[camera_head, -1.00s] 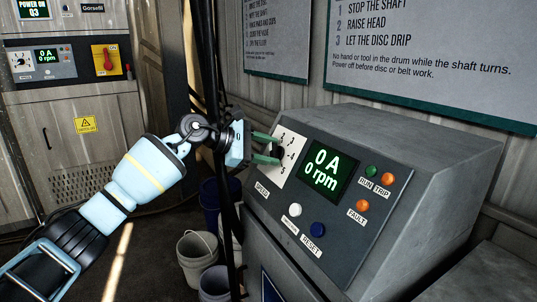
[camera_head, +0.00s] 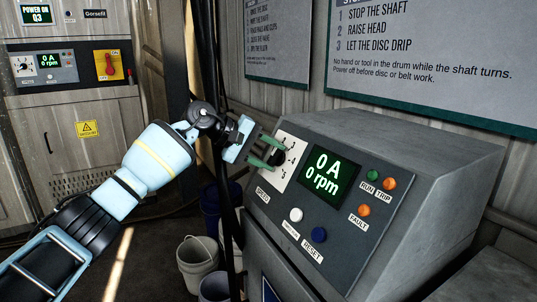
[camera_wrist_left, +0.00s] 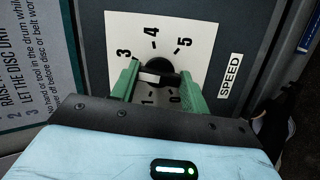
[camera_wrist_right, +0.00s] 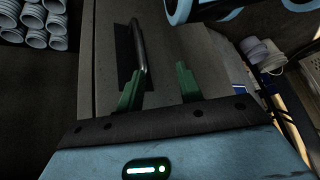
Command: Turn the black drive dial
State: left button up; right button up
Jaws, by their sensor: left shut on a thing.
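The black drive dial (camera_head: 278,157) sits on a white plate numbered 0 to 5, marked SPEED, on the sloped grey console. It also shows in the left wrist view (camera_wrist_left: 165,66). My left gripper (camera_head: 268,151) has its green fingers on either side of the dial, shut on it; they also show in the left wrist view (camera_wrist_left: 158,80). A pale mark lies on the dial; I cannot tell exactly which number it points to. The display (camera_head: 324,174) reads 0 A, 0 rpm. My right gripper (camera_wrist_right: 159,84) is open and empty, away from the dial.
A white button (camera_head: 296,215), a blue reset button (camera_head: 319,235) and several lamps share the panel. A dark post (camera_head: 228,200) stands just left of the console. Buckets (camera_head: 197,258) stand below. In the right wrist view, a metal handle (camera_wrist_right: 138,45) is just beyond the fingers.

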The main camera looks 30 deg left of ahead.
pick_arm(q)
jog(key=shift+m, duration=1.5)
jog(key=shift+g+y, duration=0.3)
jog(key=o, duration=1)
jog(key=shift+v, duration=3.95)
